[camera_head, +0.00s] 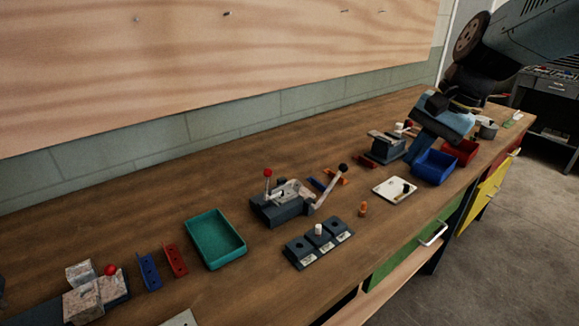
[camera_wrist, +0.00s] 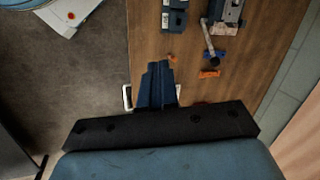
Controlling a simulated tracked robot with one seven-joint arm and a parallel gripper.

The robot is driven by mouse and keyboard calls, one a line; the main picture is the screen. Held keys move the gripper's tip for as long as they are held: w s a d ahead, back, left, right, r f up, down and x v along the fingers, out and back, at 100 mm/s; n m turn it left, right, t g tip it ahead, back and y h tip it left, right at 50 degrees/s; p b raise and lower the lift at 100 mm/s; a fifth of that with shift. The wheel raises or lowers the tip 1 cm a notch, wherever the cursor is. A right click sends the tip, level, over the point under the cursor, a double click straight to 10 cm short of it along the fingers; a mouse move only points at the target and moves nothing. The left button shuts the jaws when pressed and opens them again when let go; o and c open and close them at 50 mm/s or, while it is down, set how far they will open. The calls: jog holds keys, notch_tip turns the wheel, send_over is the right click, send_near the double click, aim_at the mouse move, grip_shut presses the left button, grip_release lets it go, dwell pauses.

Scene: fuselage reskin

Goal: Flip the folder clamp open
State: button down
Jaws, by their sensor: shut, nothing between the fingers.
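The device I take to be the folder (camera_head: 278,207) sits mid-bench in the head view, a dark base with grey metal on top. A red-knobbed lever (camera_head: 267,180) stands upright at its left, and a silver lever with a black knob (camera_head: 330,186) slants up at its right. In the wrist view the folder (camera_wrist: 228,12) is cut off at the top edge. I cannot tell the clamp's exact position. My gripper (camera_head: 413,153) is shut and empty, above the bench to the folder's right. In the wrist view its blue fingers (camera_wrist: 157,66) are together, apart from the folder.
A dark block with a white peg (camera_head: 318,243) stands in front of the folder. A white plate (camera_head: 394,192), blue bin (camera_head: 435,167), red bin (camera_head: 461,150) and another dark fixture (camera_head: 384,148) lie rightward. A green tray (camera_head: 215,240) is left. The wall bounds the back.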

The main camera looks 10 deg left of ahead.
jog(key=w+a+f+m+g+y, duration=0.3)
jog(key=w+a, duration=0.4)
jog(key=a, duration=0.3)
jog(key=w+a+f+m+g+y, duration=0.4)
jog(key=w+a+f+m, duration=0.2)
jog(key=a, duration=0.4)
jog(key=shift+w+f, duration=0.4)
jog(key=shift+w, duration=0.3)
jog(key=shift+a, duration=0.1)
jog(key=x, duration=1)
jog(key=shift+r, duration=0.2)
